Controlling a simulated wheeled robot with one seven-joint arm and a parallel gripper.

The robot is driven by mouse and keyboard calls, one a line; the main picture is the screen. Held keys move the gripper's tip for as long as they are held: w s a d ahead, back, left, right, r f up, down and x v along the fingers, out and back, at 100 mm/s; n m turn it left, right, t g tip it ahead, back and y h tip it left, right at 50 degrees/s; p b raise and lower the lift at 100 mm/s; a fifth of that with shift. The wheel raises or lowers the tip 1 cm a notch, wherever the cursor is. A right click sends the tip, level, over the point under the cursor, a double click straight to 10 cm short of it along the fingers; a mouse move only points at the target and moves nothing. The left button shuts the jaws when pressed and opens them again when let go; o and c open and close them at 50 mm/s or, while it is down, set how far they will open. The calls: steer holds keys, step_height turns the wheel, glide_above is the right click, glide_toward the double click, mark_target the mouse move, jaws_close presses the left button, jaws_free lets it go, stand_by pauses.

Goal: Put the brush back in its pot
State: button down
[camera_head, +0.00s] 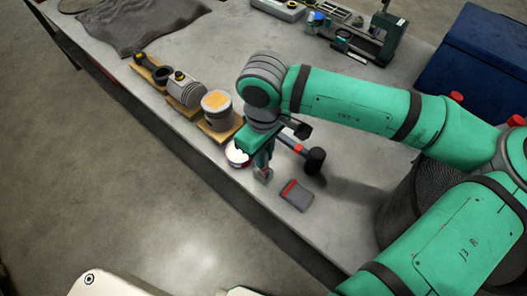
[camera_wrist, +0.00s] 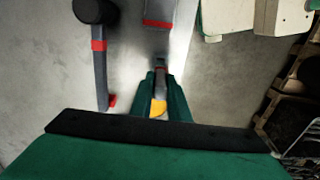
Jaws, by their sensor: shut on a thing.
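My gripper (camera_head: 263,168) points down over the front edge of the grey bench. In the wrist view its green fingers (camera_wrist: 160,95) are shut on the brush (camera_wrist: 158,107), which shows a yellow-orange part between the fingers and a grey part beyond them. Only a little grey of it (camera_head: 263,176) shows below the fingers in the head view. A white round pot (camera_head: 236,155) with a reddish rim stands on the bench just left of my gripper, partly hidden by it. The pot is not seen in the wrist view.
A black-headed mallet (camera_head: 315,160) lies right of my gripper. A grey and red block (camera_head: 297,195) lies close by, near the bench edge. Pistons on wooden blocks (camera_head: 217,108) stand in a row to the left. A blue box (camera_head: 478,55) is at the back right.

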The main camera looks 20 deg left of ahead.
steer(key=shift+f, duration=0.25)
steer(key=c, duration=1.6)
jaws_free()
steer(key=shift+r, duration=0.1)
step_height(320, 180, up, 11)
steer(key=shift+f, duration=0.15)
